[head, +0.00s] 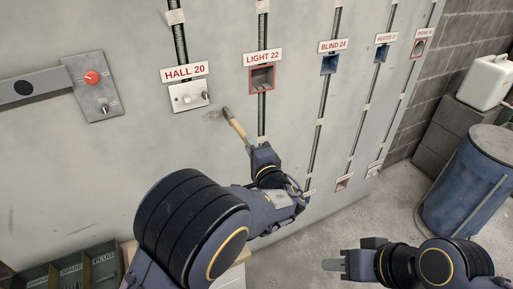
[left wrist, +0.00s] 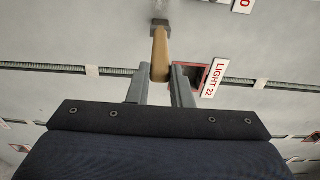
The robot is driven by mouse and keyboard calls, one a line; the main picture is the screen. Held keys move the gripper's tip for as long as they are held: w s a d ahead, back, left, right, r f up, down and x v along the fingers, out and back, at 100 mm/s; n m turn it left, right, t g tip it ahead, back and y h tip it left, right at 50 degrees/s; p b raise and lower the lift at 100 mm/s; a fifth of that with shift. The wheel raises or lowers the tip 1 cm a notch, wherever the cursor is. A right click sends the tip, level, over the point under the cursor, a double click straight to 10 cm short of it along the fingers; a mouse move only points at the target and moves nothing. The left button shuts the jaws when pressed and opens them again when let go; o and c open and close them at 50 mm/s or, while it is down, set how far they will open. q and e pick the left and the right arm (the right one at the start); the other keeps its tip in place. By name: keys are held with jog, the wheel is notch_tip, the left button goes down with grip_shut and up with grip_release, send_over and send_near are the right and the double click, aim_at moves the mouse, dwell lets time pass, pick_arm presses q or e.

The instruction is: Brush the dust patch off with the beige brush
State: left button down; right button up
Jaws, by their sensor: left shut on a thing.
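The beige brush (head: 236,127) has a tan handle and a grey-brown head. My left gripper (head: 248,146) is shut on the lower end of its handle, and the head points up and left at the wall. In the left wrist view the handle (left wrist: 160,52) rises from between the fingers (left wrist: 160,76), with the head at the top. A faint darker smudge, perhaps the dust patch (head: 214,114), shows on the wall just left of the brush head. I cannot tell whether the bristles touch the wall. My right gripper (head: 335,265) is empty at the lower right, its opening unclear.
A switch plate (head: 188,96) under the HALL 20 label is left of the brush. An open red-framed box (head: 262,79) under LIGHT 22 is above right. Vertical conduits run down the wall. A blue barrel (head: 465,185) stands right; a dark bin (head: 70,272) is lower left.

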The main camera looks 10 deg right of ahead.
pick_arm(q)
jog(key=shift+s+a+b, duration=1.35)
jog(key=shift+a+b, duration=1.4)
jog(key=shift+a, duration=1.3)
jog(key=w+d, duration=0.3)
jog(key=d, duration=0.7)
jog(key=shift+w+d, duration=0.25)
jog(key=b+v, duration=0.3)
jog(key=v, duration=0.6)
jog(key=shift+d, duration=0.4)
jog(key=shift+w, duration=0.1)
